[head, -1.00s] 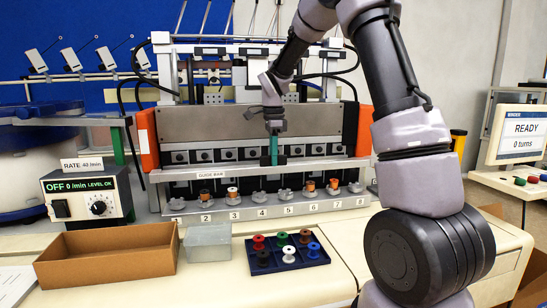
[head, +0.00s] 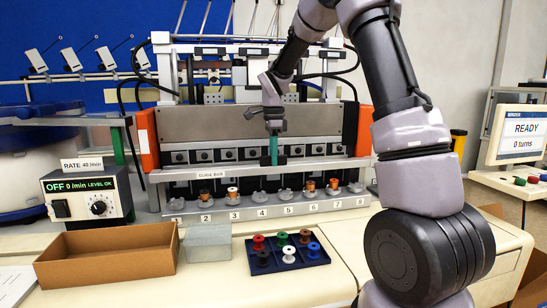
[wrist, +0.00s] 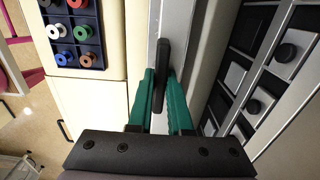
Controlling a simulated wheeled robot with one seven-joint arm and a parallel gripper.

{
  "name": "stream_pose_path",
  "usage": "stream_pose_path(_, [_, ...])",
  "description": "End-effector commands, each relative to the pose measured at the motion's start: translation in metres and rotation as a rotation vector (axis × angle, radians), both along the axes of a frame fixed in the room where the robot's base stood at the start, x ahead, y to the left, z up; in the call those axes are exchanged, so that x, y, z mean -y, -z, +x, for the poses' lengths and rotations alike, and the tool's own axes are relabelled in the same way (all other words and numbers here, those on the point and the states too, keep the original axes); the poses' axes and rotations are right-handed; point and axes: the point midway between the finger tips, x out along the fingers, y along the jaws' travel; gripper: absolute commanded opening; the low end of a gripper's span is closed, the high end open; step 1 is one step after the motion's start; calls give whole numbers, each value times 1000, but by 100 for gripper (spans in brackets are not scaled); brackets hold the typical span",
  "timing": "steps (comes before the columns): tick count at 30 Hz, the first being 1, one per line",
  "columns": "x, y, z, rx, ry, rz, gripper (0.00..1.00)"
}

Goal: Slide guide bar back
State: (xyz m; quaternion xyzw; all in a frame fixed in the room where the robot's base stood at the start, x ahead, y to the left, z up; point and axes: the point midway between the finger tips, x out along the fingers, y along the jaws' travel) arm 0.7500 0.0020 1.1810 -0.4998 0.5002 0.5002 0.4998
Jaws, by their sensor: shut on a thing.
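The guide bar (head: 325,165) is a long pale rail running across the front of the winding machine, with a "GUIDE BAR" label on its left part. My gripper (head: 273,155) points down at the bar near its middle. In the wrist view, its green fingers (wrist: 163,108) are closed on both sides of a dark upright handle (wrist: 161,70), which stands over the pale rail. The fingers hide part of the handle in the head view.
Numbered bobbin stations line the ledge below the bar, some with copper bobbins. A blue tray (head: 312,258) of coloured spools, a clear box (head: 208,246) and an open cardboard box (head: 105,262) stand in front. The control box (head: 85,197) reads OFF.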

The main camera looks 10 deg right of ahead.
Motion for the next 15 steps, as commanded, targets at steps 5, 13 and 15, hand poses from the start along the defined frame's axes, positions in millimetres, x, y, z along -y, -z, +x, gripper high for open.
stream_pose_path(5, [0, -1, 1, 2, 0, 0, 0])
stream_pose_path(13, [-1, -1, 35, 4, 1, 1, 0])
stream_pose_path(15, [-1, -1, 52, 5, 0, 0, 0])
